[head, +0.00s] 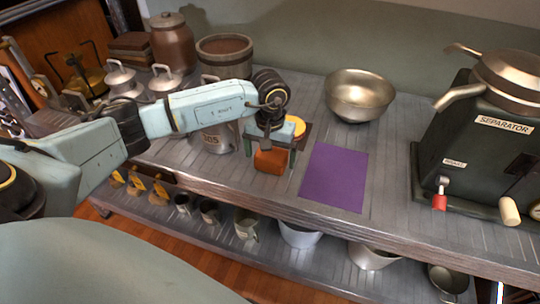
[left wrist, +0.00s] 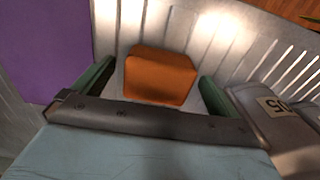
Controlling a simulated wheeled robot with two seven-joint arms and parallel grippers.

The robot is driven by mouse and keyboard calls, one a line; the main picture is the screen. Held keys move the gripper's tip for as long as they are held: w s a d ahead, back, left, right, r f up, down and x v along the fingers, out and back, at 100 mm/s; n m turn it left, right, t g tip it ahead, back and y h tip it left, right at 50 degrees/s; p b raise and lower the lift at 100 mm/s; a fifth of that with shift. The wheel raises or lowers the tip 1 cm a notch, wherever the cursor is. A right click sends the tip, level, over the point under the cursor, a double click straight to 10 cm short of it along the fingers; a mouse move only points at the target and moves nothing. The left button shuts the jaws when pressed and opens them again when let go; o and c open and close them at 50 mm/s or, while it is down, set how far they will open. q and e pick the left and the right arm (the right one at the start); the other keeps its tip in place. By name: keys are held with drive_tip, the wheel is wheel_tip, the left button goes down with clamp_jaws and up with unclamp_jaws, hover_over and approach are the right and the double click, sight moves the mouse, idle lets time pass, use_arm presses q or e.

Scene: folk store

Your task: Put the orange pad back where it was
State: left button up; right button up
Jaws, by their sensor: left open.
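The orange pad (head: 271,161) is a small block on the grey metal counter, just left of the purple mat (head: 335,178). My left gripper (head: 271,154) is over the pad from above, with green fingers on either side of it. In the left wrist view the orange pad (left wrist: 160,76) lies between the two open green fingers (left wrist: 156,84), with a gap on each side. The purple mat (left wrist: 45,45) shows at the left edge there and is bare. My right gripper is not in view.
A metal bowl (head: 359,94) stands behind the mat, and a dark separator machine (head: 480,150) stands at the right. A can (head: 217,139) marked 05 is close left of my gripper. A yellow-topped item (head: 296,126) sits behind it. The counter's front edge is near.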

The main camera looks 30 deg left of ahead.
sight(270, 156)
use_arm(q)
wheel_tip(270, 156, up, 11)
drive_tip(key=p, duration=0.1)
drive_tip(key=shift+p, duration=0.35)
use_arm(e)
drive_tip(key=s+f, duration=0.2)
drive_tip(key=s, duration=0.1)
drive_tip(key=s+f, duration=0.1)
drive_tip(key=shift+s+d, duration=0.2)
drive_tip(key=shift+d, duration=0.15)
